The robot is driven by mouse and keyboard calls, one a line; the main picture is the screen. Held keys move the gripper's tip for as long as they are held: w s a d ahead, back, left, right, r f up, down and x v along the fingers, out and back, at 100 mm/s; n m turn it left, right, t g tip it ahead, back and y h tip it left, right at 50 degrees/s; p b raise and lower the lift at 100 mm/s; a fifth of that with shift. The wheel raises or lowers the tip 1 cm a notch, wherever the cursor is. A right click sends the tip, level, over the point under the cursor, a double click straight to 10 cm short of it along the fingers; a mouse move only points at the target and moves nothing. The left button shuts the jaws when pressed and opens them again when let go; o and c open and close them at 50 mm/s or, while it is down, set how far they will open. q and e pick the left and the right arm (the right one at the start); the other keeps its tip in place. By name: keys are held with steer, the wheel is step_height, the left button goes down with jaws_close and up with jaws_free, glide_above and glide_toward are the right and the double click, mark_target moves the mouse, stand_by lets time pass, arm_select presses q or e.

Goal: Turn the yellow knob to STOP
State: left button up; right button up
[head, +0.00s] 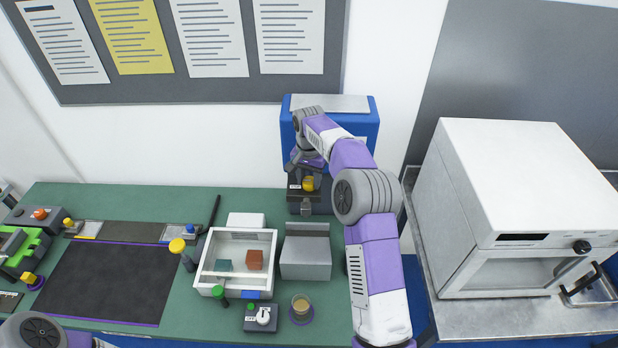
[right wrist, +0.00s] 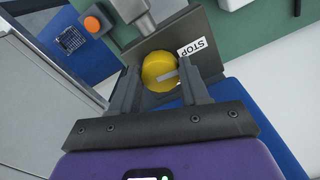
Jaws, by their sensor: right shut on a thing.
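The yellow knob (head: 308,184) sits on the front of a dark control box (head: 324,197) below a blue machine. In the right wrist view the knob (right wrist: 155,68) is between the two fingers of my right gripper (right wrist: 158,88), which is shut on it. A grey bar on the knob's face slants slightly up toward the right finger. The white STOP label (right wrist: 193,47) is to the knob's upper right. In the head view my right gripper (head: 306,163) reaches down to the knob from above. My left gripper is out of view; only part of its arm shows at lower left.
The blue machine (head: 371,130) stands behind the box. In the wrist view an orange button (right wrist: 92,25) is at upper left. A white tray (head: 207,255), a grey box (head: 306,262) and a cup (head: 300,305) are on the green bench. A white oven (head: 500,180) stands at right.

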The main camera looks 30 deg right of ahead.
mark_target(309, 181)
steer(key=shift+r+n+p, duration=0.1)
steer(key=shift+n+p, duration=0.25)
steer(key=shift+n, duration=0.25)
steer(key=o, duration=1.1)
steer(key=shift+c, duration=0.2)
step_height(309, 181, up, 8)
steer(key=shift+f, duration=0.25)
